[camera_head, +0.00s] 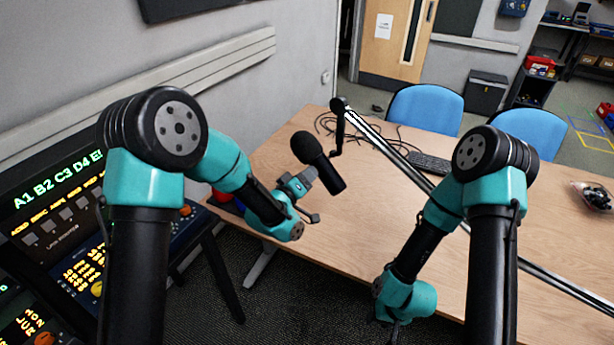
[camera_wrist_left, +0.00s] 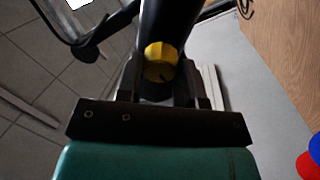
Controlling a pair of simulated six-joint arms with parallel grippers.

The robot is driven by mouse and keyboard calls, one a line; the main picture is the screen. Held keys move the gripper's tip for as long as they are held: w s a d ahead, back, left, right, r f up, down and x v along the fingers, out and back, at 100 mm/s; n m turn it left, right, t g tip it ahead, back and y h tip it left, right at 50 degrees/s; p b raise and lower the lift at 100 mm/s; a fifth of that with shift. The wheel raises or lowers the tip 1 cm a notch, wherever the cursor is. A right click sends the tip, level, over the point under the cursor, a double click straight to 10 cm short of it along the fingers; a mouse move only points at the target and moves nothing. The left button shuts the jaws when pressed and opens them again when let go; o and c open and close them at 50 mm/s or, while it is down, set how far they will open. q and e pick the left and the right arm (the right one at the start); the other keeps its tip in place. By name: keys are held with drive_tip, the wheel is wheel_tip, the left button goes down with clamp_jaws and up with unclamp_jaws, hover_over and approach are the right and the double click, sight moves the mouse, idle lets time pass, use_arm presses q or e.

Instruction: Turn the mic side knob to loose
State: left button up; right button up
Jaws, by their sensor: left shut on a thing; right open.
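The black microphone (camera_head: 328,172) hangs tilted over the table from its boom arm (camera_head: 390,148). Its yellow side knob (camera_wrist_left: 160,62) shows in the left wrist view, on the dark microphone body. My left gripper (camera_head: 308,178) is at the microphone's side in the head view. In the left wrist view its two fingers (camera_wrist_left: 160,82) stand on either side of the knob, shut on it. The knob is hidden in the head view. My right gripper (camera_head: 395,322) is low at the table's front edge, apart from the microphone, open and small in view.
The wooden table (camera_head: 370,225) is mostly clear in the middle. A keyboard (camera_head: 430,163) and loose cables (camera_head: 385,137) lie at the back. The boom arm's pole crosses the table diagonally. A lit control panel (camera_head: 60,225) stands at left. Two blue chairs (camera_head: 425,108) are behind.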

idle(0.3)
use_arm(q)
drive_tip(key=o, duration=0.9)
